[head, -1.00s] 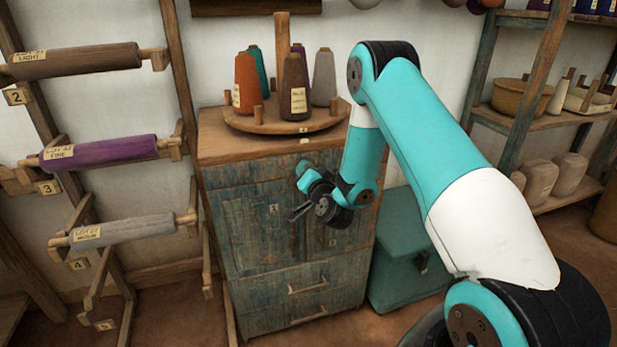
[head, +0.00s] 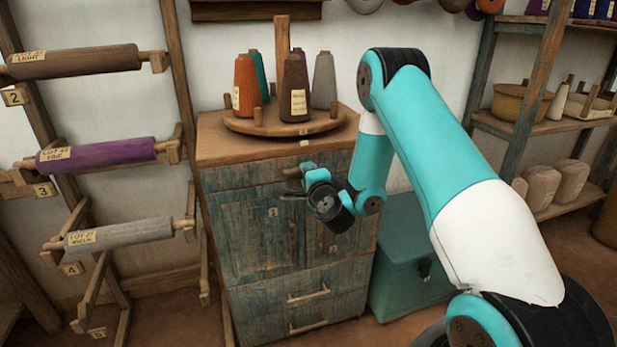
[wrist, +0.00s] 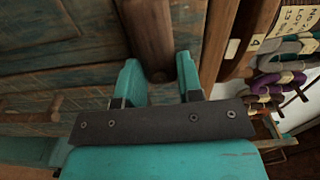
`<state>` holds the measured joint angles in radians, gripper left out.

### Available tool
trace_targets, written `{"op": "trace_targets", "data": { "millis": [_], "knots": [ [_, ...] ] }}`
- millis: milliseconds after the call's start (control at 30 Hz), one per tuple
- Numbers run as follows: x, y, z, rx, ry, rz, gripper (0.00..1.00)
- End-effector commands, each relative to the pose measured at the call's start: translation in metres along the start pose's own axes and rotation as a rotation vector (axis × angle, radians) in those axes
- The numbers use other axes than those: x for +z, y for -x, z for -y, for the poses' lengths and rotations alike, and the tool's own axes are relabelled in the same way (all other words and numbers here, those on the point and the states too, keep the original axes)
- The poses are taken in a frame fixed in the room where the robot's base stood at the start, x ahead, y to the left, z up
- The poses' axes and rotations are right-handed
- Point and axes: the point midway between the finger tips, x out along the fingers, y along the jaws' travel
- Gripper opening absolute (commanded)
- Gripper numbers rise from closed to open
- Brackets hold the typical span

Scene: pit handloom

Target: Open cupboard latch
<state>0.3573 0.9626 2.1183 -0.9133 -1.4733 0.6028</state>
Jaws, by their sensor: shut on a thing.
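The cupboard (head: 248,235) is a worn blue-green wooden cabinet with two doors above drawers. Both doors look closed. My gripper (head: 292,186) is at the top of the doors, near where they meet. A brown wooden piece, which looks like the latch (head: 291,172), shows beside the fingers. In the wrist view the wooden latch (wrist: 150,40) runs between the two teal fingers of my gripper (wrist: 158,70), which are shut on it. The gripper and wrist hide part of the door seam and the latch's mount in the head view.
A round wooden stand (head: 280,124) with several yarn cones is on the cupboard top. A teal chest (head: 400,262) stands close on the right. A rack with yarn rollers (head: 95,155) is at left. Shelves (head: 545,120) are at the far right.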

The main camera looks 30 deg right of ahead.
Motion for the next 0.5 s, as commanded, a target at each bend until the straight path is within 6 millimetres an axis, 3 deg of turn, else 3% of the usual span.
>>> {"op": "trace_targets", "data": {
  "millis": [500],
  "knots": [
    [0.0003, 0.0014, -0.0024, 0.007, -0.076, 0.001, 0.1]
  ]
}}
